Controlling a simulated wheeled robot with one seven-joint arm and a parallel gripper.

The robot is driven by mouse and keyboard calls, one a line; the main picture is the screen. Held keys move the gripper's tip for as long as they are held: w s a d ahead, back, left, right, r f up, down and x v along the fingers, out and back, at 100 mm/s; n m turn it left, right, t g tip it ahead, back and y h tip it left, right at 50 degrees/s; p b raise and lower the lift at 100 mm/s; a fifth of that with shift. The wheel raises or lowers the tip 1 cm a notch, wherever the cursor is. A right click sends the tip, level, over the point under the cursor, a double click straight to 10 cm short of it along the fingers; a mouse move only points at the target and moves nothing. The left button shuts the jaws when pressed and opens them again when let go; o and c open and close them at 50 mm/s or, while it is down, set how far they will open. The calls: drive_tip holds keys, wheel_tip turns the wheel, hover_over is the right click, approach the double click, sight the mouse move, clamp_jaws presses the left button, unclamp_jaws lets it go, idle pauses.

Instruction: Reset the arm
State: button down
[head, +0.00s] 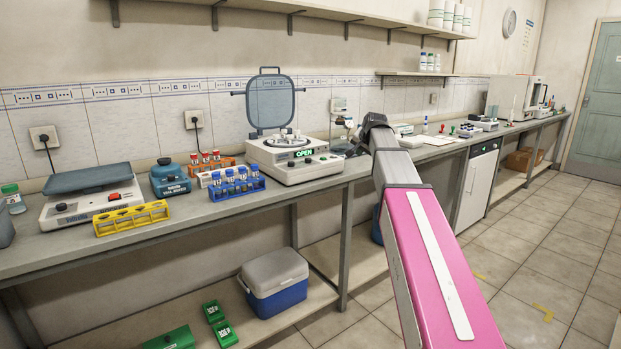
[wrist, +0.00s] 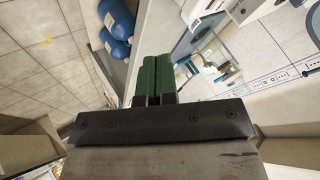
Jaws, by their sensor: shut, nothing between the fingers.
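My arm (head: 436,255) reaches up from the lower right in the head view, pink with a grey end and a dark joint at its tip. My gripper (wrist: 158,80) shows in the wrist view as two green fingers side by side, shut with nothing between them. It is over or near the bench edge, though its height is hard to tell. In the head view the fingers cannot be made out clearly beyond the dark joint.
The bench holds a centrifuge (head: 290,160) with its lid raised, a blue tube rack (head: 237,188), an empty yellow rack (head: 132,218) and a balance (head: 85,203). A cool box (head: 274,281) stands on the lower shelf. Open tiled floor (head: 540,255) lies right.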

drive_tip(key=s+f+n+g, duration=0.2)
drive_tip(key=s+f, duration=0.6)
drive_tip(key=f, duration=0.5)
drive_tip(key=s+f+n+g, duration=0.1)
drive_tip(key=s+f+g, duration=0.1)
drive_tip(key=s+f, duration=0.8)
drive_tip(key=s+f+n+g+h, duration=0.1)
drive_tip(key=s+f+n+g, duration=0.2)
drive_tip(key=s+f, duration=1.5)
drive_tip(key=shift+a+f+g+h, duration=0.25)
drive_tip(key=shift+f+g+h, duration=0.15)
drive_tip(key=shift+f+g, duration=0.4)
drive_tip(key=shift+f, duration=0.1)
